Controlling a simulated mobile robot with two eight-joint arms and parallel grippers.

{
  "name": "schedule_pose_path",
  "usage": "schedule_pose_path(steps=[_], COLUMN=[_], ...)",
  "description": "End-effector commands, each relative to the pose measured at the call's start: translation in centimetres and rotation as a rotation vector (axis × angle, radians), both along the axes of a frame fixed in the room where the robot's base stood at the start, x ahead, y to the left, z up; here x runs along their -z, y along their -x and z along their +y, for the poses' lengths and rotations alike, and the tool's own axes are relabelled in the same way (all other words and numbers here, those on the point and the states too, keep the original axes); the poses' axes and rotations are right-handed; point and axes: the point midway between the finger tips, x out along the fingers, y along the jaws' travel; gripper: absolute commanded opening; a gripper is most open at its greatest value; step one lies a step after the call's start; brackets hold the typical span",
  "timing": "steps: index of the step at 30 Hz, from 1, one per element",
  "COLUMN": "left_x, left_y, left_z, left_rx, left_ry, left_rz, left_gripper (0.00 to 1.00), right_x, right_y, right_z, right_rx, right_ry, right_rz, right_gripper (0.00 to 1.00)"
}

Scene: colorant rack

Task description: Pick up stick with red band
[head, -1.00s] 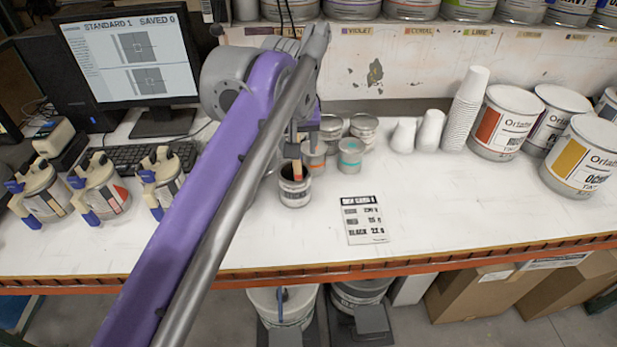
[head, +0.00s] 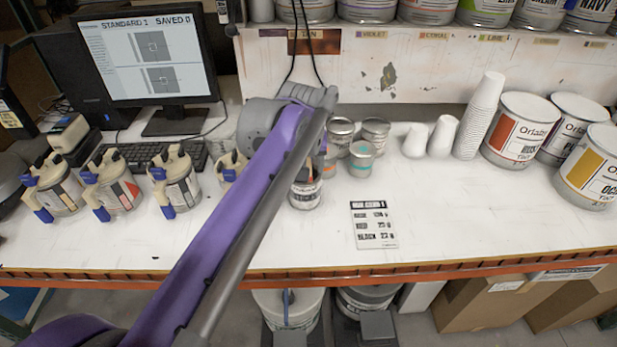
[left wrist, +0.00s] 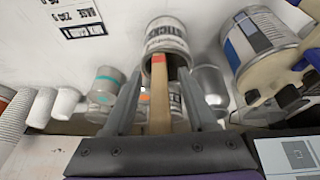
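The stick with a red band (left wrist: 159,105) is a flat wooden stick standing in a can labelled "STICKS" (left wrist: 167,36). In the left wrist view its red band lies near the can's rim. My left gripper (left wrist: 160,74) has one finger on each side of the stick, with gaps showing between fingers and wood, so it looks open around it. In the head view the can (head: 305,193) is at the middle of the table. There my purple left arm hides the gripper and most of the stick. My right gripper is not in view.
Several clamped cans (head: 115,180) stand to the left. A printed card (head: 374,224) lies to the right. White cups (head: 480,115) and large paint cans (head: 518,130) are farther right.

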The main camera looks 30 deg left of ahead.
Motion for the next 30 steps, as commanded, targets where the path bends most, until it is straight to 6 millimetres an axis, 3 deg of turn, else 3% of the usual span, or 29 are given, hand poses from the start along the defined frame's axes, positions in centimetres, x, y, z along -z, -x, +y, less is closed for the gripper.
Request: schedule_pose_path(steps=[1, 9, 10, 23, 30], left_x=[0.0, 0.0, 0.0, -0.1, -2.1], left_y=[0.0, 0.0, 0.0, 0.0, 0.0], left_z=[0.0, 0.0, 0.0, 0.0, 0.0], left_rx=[0.000, 0.000, 0.000, 0.000, 0.000], left_ry=[0.000, 0.000, 0.000, 0.000, 0.000], left_rz=[0.000, 0.000, 0.000, 0.000, 0.000], left_gripper=[0.50, 0.02, 0.00, 0.00, 0.00], right_x=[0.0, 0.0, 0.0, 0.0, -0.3], right_y=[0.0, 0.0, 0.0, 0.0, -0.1], right_z=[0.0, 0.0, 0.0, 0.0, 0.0], right_rx=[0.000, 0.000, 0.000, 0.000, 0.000], right_ry=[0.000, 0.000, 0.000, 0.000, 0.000], right_rz=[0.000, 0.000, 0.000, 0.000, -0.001], right_gripper=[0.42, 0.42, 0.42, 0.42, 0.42])
